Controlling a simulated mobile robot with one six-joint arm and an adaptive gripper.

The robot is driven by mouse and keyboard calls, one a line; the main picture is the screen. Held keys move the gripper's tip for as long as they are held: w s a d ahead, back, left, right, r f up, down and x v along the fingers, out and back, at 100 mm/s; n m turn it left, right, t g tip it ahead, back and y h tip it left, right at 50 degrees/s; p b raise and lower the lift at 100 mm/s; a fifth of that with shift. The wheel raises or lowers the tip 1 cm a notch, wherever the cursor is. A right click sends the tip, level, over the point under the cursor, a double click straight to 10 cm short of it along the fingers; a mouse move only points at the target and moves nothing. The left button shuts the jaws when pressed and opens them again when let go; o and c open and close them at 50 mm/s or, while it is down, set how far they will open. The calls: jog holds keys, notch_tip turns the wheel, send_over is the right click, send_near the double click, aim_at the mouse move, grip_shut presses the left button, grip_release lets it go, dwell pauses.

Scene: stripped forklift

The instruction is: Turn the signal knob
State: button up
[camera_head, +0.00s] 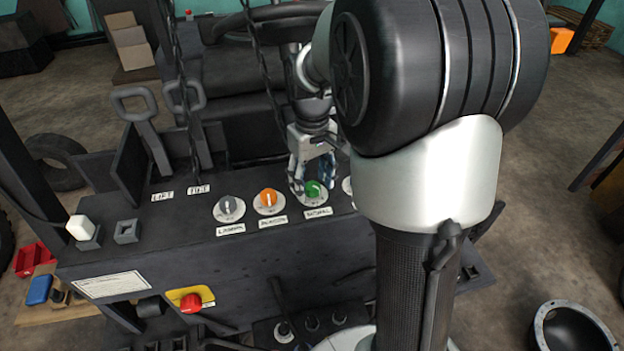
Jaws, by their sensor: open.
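A row of round knobs on pale dials stands on the dark forklift console. The knobs in view are a grey knob (230,206), an orange knob (268,198) and a green knob (314,189). Each has a small white label in front; the lettering is too small to read surely. A further dial at the right is mostly hidden behind my arm. My gripper (313,178) is open and points down at the green knob, its fingers just behind and around it. I cannot tell whether they touch the knob.
Two grey lever handles (134,103) rise at the console's back left. A red emergency button (190,302) on a yellow plate is on the front face. A dark steering wheel (270,22) is behind my gripper. Chains hang behind the knobs.

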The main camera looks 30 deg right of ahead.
aim_at(312, 185)
notch_tip(312, 185, up, 12)
dwell(0.4)
jog(key=shift+f, duration=0.1)
dwell(0.3)
